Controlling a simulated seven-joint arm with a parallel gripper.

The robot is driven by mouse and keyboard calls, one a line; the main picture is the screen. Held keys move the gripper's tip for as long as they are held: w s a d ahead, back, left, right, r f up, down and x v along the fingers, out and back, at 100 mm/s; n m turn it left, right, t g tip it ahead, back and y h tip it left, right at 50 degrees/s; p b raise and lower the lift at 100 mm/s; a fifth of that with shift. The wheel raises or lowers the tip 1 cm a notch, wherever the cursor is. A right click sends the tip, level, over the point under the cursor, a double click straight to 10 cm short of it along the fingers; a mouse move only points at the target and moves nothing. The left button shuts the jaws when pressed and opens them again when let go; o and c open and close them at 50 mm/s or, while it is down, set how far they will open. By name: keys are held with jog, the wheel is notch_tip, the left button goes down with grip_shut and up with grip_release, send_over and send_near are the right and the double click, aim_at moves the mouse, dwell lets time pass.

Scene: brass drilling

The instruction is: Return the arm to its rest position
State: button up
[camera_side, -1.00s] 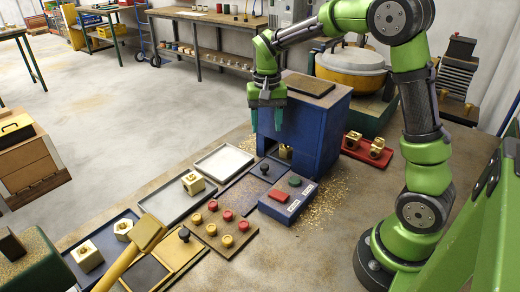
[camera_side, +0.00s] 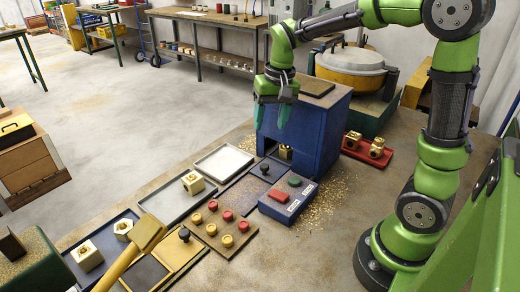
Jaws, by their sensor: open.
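My gripper (camera_side: 271,116) is in the middle of the side view, pointing down with its two teal fingers apart and nothing between them. It hangs in front of the upper part of the blue drilling box (camera_side: 320,135), clear of the table. My green arm rises from its base at the right and reaches left over the box. A brass piece (camera_side: 285,152) sits in the opening of the blue box.
Below lie a control box (camera_side: 288,200) with red and green buttons, a board (camera_side: 222,232) of red and yellow knobs, and trays (camera_side: 224,163) with brass blocks. A red tray (camera_side: 366,150) holds two brass parts.

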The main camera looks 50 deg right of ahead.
jog(key=s+a+r+n+t, duration=0.1)
jog(key=s+a+t, duration=0.1)
jog(key=s, duration=0.2)
jog(key=s+a+r+n+t+y, duration=0.1)
jog(key=s+a+r+t, duration=0.1)
jog(key=s, duration=0.3)
jog(key=s+a+r+n+t, duration=0.1)
jog(key=s+a, duration=0.3)
jog(key=shift+s+r+t, duration=0.4)
